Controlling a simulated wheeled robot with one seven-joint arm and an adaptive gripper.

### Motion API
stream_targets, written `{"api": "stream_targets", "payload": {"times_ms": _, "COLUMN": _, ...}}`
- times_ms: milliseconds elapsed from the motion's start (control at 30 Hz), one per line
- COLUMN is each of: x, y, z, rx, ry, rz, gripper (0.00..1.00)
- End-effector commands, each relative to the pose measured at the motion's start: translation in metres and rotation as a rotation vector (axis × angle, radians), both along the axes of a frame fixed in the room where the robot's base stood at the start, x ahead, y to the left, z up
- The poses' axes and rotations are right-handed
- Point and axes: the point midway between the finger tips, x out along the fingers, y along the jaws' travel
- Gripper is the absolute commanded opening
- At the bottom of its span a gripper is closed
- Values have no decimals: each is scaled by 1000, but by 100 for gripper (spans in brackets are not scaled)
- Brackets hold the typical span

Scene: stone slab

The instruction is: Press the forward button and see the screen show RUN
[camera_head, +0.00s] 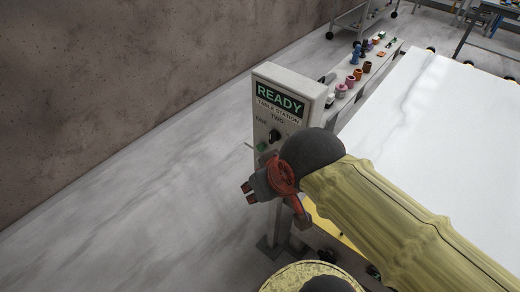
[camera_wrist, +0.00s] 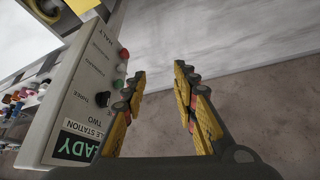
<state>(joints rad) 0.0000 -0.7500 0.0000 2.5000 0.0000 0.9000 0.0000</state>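A light grey control box (camera_head: 290,95) stands on a post; its green screen (camera_head: 280,101) reads READY. It also shows, turned, in the wrist view (camera_wrist: 75,112), with the screen (camera_wrist: 75,146) at the bottom.
A white slab (camera_head: 440,105) lies on a table to the right. A brown wall (camera_head: 120,75) stands at the left. The grey floor (camera_head: 130,200) between wall and box is clear.

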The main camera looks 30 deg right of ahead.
Motion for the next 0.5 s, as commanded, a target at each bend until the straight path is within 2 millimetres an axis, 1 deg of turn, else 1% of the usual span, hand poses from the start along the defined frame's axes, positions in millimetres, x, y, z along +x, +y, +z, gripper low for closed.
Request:
{"api": "stream_targets", "payload": {"times_ms": 267, "x": 0, "y": 0, "z": 0, "rx": 0, "ry": 0, "rz": 0, "gripper": 28}}
{"api": "stream_targets", "payload": {"times_ms": 500, "x": 0, "y": 0, "z": 0, "rx": 0, "ry": 0, "rz": 0, "gripper": 15}}
